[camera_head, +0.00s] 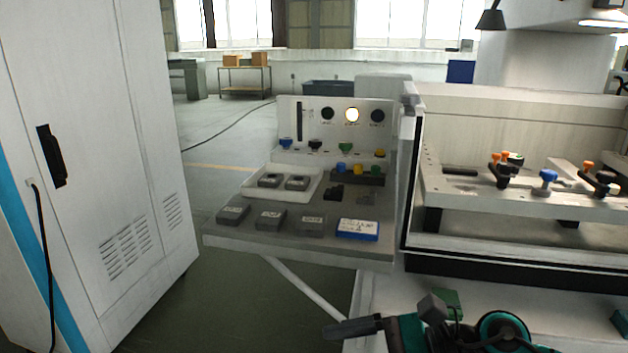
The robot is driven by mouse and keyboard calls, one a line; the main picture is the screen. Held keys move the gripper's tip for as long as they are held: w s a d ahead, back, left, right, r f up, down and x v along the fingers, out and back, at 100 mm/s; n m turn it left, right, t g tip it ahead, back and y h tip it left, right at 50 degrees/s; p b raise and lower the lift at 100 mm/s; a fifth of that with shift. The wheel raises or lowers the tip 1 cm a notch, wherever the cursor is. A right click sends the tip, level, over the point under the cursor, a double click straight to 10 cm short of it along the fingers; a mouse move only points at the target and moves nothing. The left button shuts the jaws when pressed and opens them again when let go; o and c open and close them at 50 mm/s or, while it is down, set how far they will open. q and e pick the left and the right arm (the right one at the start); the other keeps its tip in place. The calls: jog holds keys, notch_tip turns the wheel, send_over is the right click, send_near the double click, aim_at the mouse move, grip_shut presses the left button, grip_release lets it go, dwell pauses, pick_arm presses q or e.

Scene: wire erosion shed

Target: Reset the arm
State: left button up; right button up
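One of my arms, teal and black, shows at the bottom right and comes in from the right side, so I take it as my right. The end with my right gripper (372,326) points left, low in front of the white machine's front ledge. A dark finger-like part reaches left and a grey block-like part stands above it; I cannot make out the gap between the fingers. Nothing is clearly held. My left arm and gripper are not in view.
A control shelf (222,240) with grey boxes, a blue-edged box (358,229) and a white tray (248,188) stands at centre. The machine's work tank (520,110) with clamps is at right. A tall white cabinet (95,150) stands left. Floor between cabinet and shelf is clear.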

jog(key=w+d+r+m+t+y+p, duration=0.1)
jog(key=w+r+m+t, duration=0.1)
jog(key=m+t, duration=0.65)
jog(key=w+d+r+m+t+y+p, duration=0.1)
jog(key=m+t, duration=0.2)
jog(key=m, duration=1.1)
jog(key=w+d+f+m+t+h, duration=0.1)
jog(key=d+f+m+t+h, duration=0.6)
jog(key=m, duration=0.9)
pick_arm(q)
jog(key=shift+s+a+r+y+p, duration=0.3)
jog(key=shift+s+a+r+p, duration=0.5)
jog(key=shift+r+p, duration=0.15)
pick_arm(e)
jog(key=s+d+f+m+g+h, duration=0.4)
jog(key=s+f+m+g+h, duration=0.3)
jog(key=s+f+m, duration=0.4)
notch_tip(320, 180, down, 4)
jog(key=m+g, duration=0.1)
jog(key=m, duration=0.3)
jog(key=shift+d+m+h, duration=0.2)
jog(key=shift+m+h, duration=0.15)
jog(key=shift+h, duration=0.05)
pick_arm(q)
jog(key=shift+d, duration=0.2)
pick_arm(e)
jog(key=shift+r, duration=0.15)
